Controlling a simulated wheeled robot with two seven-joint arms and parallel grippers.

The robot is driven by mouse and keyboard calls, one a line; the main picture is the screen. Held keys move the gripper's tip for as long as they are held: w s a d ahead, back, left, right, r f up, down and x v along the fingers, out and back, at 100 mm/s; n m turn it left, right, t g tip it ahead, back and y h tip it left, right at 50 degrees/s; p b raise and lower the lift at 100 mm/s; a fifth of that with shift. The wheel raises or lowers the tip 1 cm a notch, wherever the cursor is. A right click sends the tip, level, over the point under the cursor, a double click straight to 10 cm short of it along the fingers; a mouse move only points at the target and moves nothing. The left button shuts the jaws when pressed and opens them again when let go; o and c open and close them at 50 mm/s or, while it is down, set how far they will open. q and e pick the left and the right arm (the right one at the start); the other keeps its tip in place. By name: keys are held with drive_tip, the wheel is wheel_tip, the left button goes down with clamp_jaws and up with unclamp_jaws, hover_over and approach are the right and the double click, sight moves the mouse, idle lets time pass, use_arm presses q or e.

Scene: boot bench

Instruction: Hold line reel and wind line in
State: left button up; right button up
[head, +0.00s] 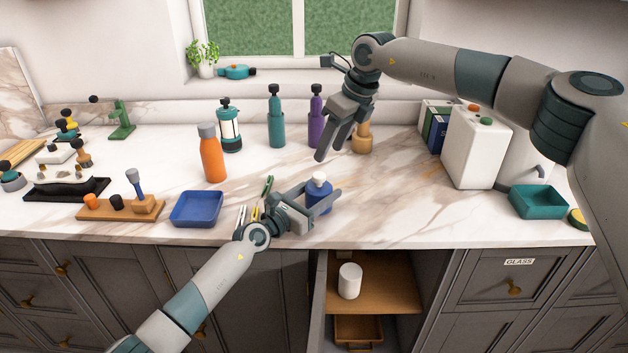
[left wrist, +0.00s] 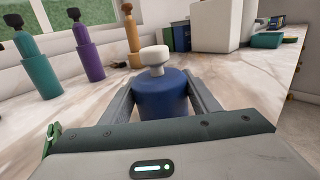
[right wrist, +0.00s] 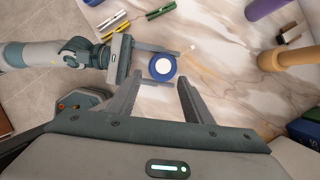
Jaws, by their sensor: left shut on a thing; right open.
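The line reel (head: 319,187) is a blue cylinder with a white knob on top. It stands upright near the counter's front edge. My left gripper (head: 326,202) is shut on it, with one finger on each side of the blue body. The left wrist view shows the blue body (left wrist: 163,98) between the fingers and the white knob (left wrist: 155,57) above. My right gripper (head: 327,152) is open and empty, above and behind the reel. In the right wrist view the reel (right wrist: 154,68) lies just beyond my open fingers. A small pale piece (right wrist: 192,47), perhaps the line's end, shows beside it.
A blue tray (head: 196,208) and several small coloured items lie left of the reel. An orange bottle (head: 212,158), a purple bottle (head: 316,120) and a wooden mill (head: 362,138) stand behind. An open cupboard shelf (head: 385,290) is below.

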drive_tip(key=s+a+f+m+y, duration=0.3)
drive_tip(key=a+f+m+y, duration=0.1)
drive_tip(key=a+f, duration=0.1)
drive_tip(key=m+t+y, duration=0.6)
drive_tip(key=m+t, duration=0.4)
drive_tip(key=m, duration=2.2)
approach(324, 177)
drive_tip(key=x, duration=0.4)
drive_tip(key=shift+d, duration=0.2)
drive_tip(key=shift+a, duration=0.15)
drive_tip(key=x, duration=1.1)
drive_tip(key=shift+w+a+f, duration=0.15)
drive_tip(key=shift+w+a, duration=0.1)
drive_tip(key=shift+a, duration=0.1)
